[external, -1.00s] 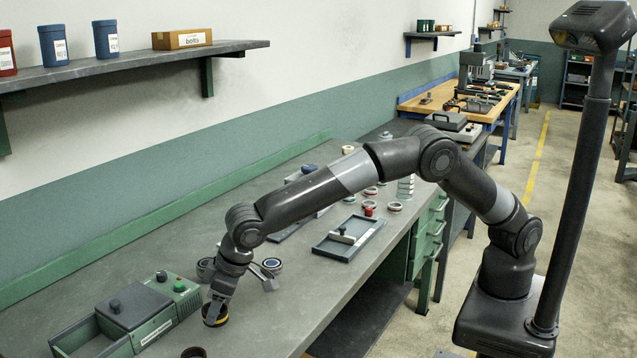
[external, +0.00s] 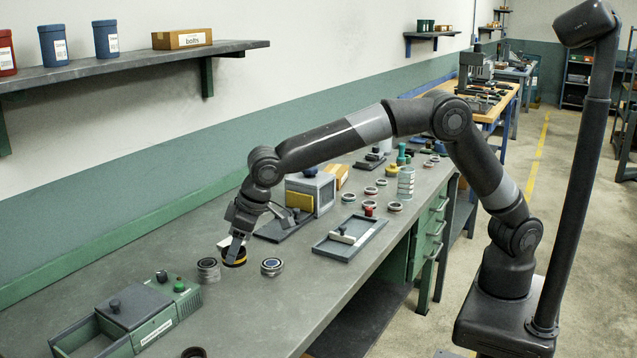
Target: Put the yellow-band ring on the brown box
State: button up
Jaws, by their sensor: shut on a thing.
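The yellow-band ring (external: 234,262) is dark with a yellow stripe. My gripper (external: 235,250) points down and is shut on it; the fingers hide part of the ring. It is held between two ring stacks in the picture, and I cannot tell its exact height above the bench. A brown box (external: 182,39) with a white label stands on the wall shelf, upper left. Another yellowish-brown box (external: 339,175) stands on the bench, partly hidden behind a grey block-shaped device.
Ring stacks (external: 208,270) and (external: 271,267) flank my gripper. A green-grey machine (external: 138,312) stands at front left. The grey device (external: 312,190), a blue-grey tray (external: 350,238) and several small rings lie farther right. The wall shelf (external: 140,62) overhangs the bench at upper left.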

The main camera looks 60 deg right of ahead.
notch_tip(320, 180, up, 9)
jog(key=w+d+m+h, duration=0.15)
jog(key=w+d, duration=0.35)
jog(key=d, duration=0.8)
jog(key=w+d+m, duration=0.2)
jog(key=w+d, duration=0.4)
jog(key=d, duration=0.6)
jog(key=w+d+m+h, duration=0.15)
jog(key=w+d, duration=0.35)
jog(key=d, duration=0.8)
jog(key=s+d+m, duration=0.2)
jog(key=s+d, duration=0.1)
jog(key=d, duration=1.2)
jog(key=s+d+m+h, duration=0.15)
jog(key=s+d, duration=0.25)
jog(key=d, duration=1.1)
jog(key=s+d+m, duration=0.3)
jog(key=d, duration=1.3)
send_over(338, 175)
jog(key=f, duration=1.1)
jog(key=shift+s+d+f, duration=0.15)
jog(key=shift+d+f, duration=0.05)
jog(key=shift+f, duration=0.2)
jog(key=shift+w+a+f, duration=0.2)
jog(key=shift+f, duration=1.9)
